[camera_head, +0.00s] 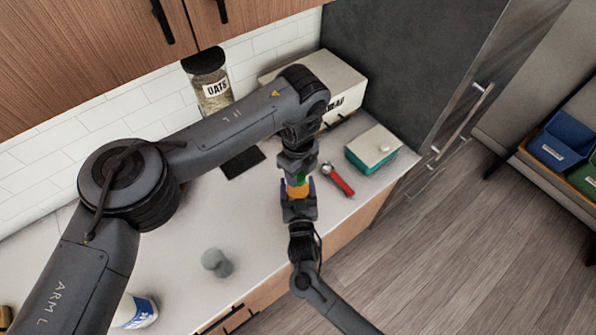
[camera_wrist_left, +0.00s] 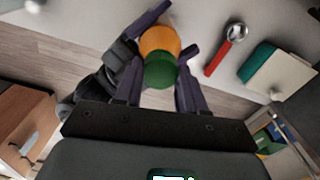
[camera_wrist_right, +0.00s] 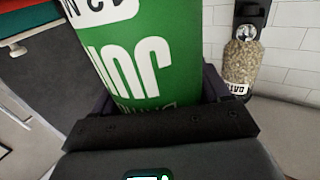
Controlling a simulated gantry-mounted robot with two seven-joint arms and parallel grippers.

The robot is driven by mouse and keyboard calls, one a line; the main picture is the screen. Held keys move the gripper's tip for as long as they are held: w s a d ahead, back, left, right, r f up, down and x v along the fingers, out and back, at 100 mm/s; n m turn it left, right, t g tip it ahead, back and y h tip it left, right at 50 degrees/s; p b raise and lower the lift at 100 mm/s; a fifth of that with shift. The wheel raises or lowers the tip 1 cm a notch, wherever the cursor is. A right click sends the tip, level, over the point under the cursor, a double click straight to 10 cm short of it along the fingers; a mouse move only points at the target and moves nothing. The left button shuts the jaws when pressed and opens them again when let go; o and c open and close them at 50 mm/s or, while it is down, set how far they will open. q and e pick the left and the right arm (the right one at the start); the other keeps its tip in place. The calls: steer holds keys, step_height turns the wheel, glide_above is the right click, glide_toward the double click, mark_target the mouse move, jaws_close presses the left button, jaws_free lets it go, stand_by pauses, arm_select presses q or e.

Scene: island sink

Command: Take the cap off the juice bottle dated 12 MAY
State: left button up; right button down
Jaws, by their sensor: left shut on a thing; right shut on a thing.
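An orange juice bottle (camera_head: 298,191) with a green cap (camera_wrist_left: 161,74) is held between my two grippers above the counter. Its orange body also shows in the left wrist view (camera_wrist_left: 158,40). My left gripper (camera_head: 298,176) comes from above and is shut on the green cap, one finger on each side. My right gripper (camera_head: 299,203) comes from the front and is shut on the bottle's body. In the right wrist view a green label (camera_wrist_right: 145,60) with large white letters fills the middle. I cannot read a date on it.
A red-handled tool (camera_head: 339,180) and a teal box with a white lid (camera_head: 372,148) lie to the right. An oats jar (camera_head: 209,85) and white bread box (camera_head: 345,80) stand behind. A grey cup-like thing (camera_head: 217,262) and white-blue container (camera_head: 136,311) are at front left.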

arm_select(q)
steer(key=n, duration=0.8)
steer(key=shift+n, duration=0.3)
steer(key=n, duration=0.7)
steer(key=shift+r, duration=0.1)
steer(key=shift+a, duration=0.1)
steer(key=shift+w+r, duration=0.1)
steer(key=shift+r, duration=0.1)
steer(key=shift+r, duration=0.85)
